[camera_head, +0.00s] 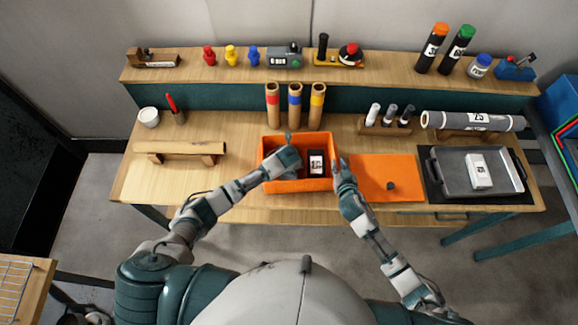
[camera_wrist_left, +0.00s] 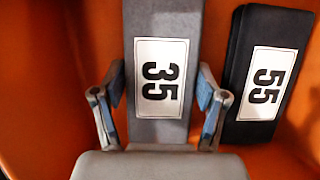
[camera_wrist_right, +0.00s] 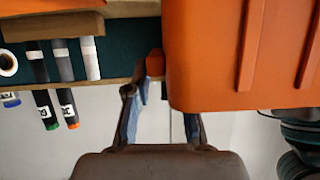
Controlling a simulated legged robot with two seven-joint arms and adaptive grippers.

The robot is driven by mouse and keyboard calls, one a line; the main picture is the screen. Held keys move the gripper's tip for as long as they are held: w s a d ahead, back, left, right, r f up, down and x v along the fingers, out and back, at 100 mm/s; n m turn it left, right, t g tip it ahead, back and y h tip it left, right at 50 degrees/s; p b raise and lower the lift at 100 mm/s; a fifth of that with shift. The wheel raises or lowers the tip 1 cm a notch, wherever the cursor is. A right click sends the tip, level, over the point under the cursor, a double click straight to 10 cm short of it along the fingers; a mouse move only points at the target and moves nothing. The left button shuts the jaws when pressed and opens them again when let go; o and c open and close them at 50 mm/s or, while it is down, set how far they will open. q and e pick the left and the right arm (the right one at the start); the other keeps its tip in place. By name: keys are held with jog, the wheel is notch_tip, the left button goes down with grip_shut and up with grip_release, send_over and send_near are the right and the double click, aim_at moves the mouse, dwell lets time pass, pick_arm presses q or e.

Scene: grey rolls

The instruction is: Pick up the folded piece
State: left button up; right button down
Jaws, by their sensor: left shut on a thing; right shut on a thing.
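A grey folded piece with a white label "35" (camera_wrist_left: 160,80) stands in the orange bin (camera_head: 297,187). My left gripper (camera_head: 290,160) is inside the bin, with its fingers on both sides of this piece, shut on it. In the head view the gripper mostly hides the piece. A black folded piece labelled "55" (camera_wrist_left: 266,75) is beside it to the right; it also shows in the head view (camera_head: 316,163). My right gripper (camera_head: 342,170) is at the bin's right wall, shut on the bin's edge; the exact contact is hard to see.
Further right is a grey tray (camera_head: 450,182) with a white labelled item. Cardboard tubes (camera_head: 295,108) stand behind the bin. A wooden stand (camera_head: 180,150) is to the left. The table's front left is clear.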

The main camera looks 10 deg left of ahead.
jog(key=shift+d+f, duration=0.1)
pick_arm(q)
notch_tip(320, 180, up, 18)
dwell(0.4)
pick_arm(e)
jog(key=c, duration=0.9)
grip_release()
jog(key=shift+w, duration=0.1)
